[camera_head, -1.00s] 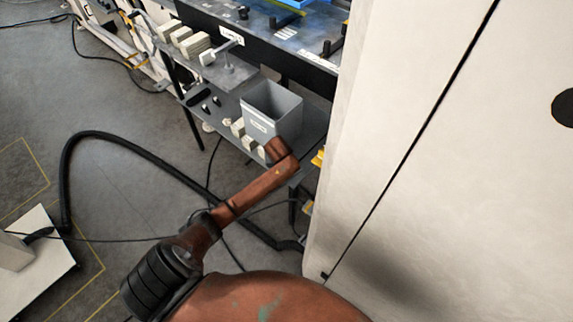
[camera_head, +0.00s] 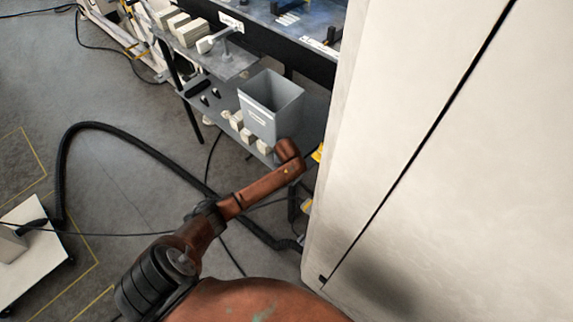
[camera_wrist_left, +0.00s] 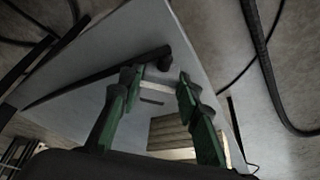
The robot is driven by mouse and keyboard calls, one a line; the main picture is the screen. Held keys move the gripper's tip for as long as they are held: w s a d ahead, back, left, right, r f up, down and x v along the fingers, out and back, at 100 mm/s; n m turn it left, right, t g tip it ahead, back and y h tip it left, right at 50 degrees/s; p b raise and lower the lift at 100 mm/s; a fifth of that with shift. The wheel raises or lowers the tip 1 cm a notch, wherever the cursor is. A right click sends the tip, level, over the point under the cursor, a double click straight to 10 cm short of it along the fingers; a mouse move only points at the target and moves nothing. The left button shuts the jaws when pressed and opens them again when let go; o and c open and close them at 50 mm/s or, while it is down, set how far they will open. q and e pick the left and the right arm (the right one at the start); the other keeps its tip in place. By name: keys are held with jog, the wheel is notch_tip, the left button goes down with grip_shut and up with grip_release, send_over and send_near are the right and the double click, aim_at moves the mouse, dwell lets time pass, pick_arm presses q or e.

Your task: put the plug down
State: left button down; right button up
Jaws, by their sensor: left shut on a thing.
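In the left wrist view my left gripper (camera_wrist_left: 150,88) has two green fingers in front of a pale grey flat surface (camera_wrist_left: 190,60). A small pale piece (camera_wrist_left: 157,88) spans the gap between the fingertips, and the fingers are shut on it; I take it for the plug, whose shape is mostly hidden. A dark bar with a thick end (camera_wrist_left: 150,62) shows just beyond the fingertips; whether it touches the plug I cannot tell. In the head view a rust-coloured arm of mine reaches up to the shelf, and no gripper shows there. My right gripper is not in view.
In the head view a grey bin (camera_head: 270,104) stands on a low shelf beside several pale blocks (camera_head: 247,137). A tall white cabinet (camera_head: 420,150) fills the right. A thick black hose (camera_head: 120,132) loops over the floor from a white platform (camera_head: 35,265).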

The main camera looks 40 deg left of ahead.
pick_arm(q)
jog(key=shift+f, duration=0.1)
jog(key=c, duration=1.4)
grip_release()
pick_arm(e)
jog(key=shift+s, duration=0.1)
pick_arm(q)
jog(key=shift+r, duration=0.35)
jog(key=p+v, duration=0.3)
jog(key=v, duration=0.2)
jog(key=shift+d+r, duration=0.1)
jog(key=shift+r, duration=0.3)
jog(key=p+v, duration=0.2)
jog(key=v, duration=0.4)
jog(key=shift+s+f, duration=0.1)
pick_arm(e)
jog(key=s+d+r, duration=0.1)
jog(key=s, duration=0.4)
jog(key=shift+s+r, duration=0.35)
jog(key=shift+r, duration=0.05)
